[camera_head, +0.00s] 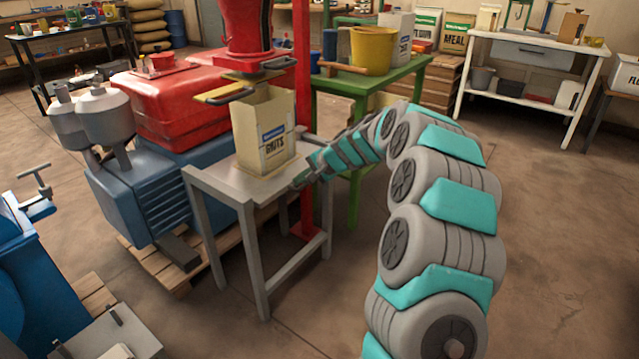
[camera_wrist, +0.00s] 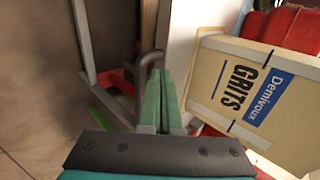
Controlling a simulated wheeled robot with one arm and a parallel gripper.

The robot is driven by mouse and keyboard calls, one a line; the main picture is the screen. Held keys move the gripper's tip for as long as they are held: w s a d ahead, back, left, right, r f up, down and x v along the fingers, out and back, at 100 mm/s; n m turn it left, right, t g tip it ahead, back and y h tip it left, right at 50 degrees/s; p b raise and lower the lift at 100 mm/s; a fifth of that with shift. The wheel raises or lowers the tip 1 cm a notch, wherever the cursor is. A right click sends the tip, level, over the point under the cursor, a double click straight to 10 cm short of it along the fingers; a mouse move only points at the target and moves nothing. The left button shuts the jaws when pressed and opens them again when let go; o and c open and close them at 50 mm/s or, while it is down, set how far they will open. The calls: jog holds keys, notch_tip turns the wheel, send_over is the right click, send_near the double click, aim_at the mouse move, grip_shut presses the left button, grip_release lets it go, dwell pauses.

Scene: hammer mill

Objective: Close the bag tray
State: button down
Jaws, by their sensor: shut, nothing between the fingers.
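The bag tray seems to be the flat grey top (camera_head: 222,178) of a grey metal stand under the chute of the red machine. An open-topped paper bag marked GRITS (camera_head: 264,135) stands upright on it; the bag also fills the right of the wrist view (camera_wrist: 255,95). My gripper (camera_head: 300,180) is at the tray's right front edge, beside the bag and apart from it. In the wrist view my gripper's green fingers (camera_wrist: 162,98) are together and empty. A dark bent bar, like a handle (camera_wrist: 148,66), shows right by the fingertips; I cannot tell whether they touch.
A yellow plate with a dark handle (camera_head: 226,93) juts out above the bag. A red post (camera_head: 302,60) stands behind the bag. A green table (camera_head: 372,83) with a yellow bucket (camera_head: 372,50) is behind my arm. The floor in front of the stand is clear.

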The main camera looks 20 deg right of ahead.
jog(key=shift+w+a, duration=0.9)
jog(key=shift+w, duration=0.25)
jog(key=shift+s+d+r, duration=0.1)
jog(key=p+v, duration=0.3)
jog(key=v, duration=0.7)
jog(key=s+a+r+n+g, duration=0.1)
jog(key=s+a+n+g, duration=0.15)
jog(key=s+a, duration=0.6)
jog(key=s+a+r+n+g, duration=0.2)
jog(key=s+a+n, duration=0.15)
jog(key=s, duration=0.95)
jog(key=s+d+f+n+g+h, duration=0.1)
jog(key=s+d+h, duration=0.1)
jog(key=s, duration=0.9)
jog(key=s+d+f+n+g+h, duration=0.2)
jog(key=s+d, duration=0.1)
jog(key=s, duration=0.7)
jog(key=s+d+f+n+g+h, duration=0.1)
jog(key=s+d+f, duration=0.1)
jog(key=s, duration=0.9)
jog(key=shift+s+d+g+h, duration=0.3)
jog(key=shift+d+g+h, duration=0.1)
jog(key=shift+d, duration=0.2)
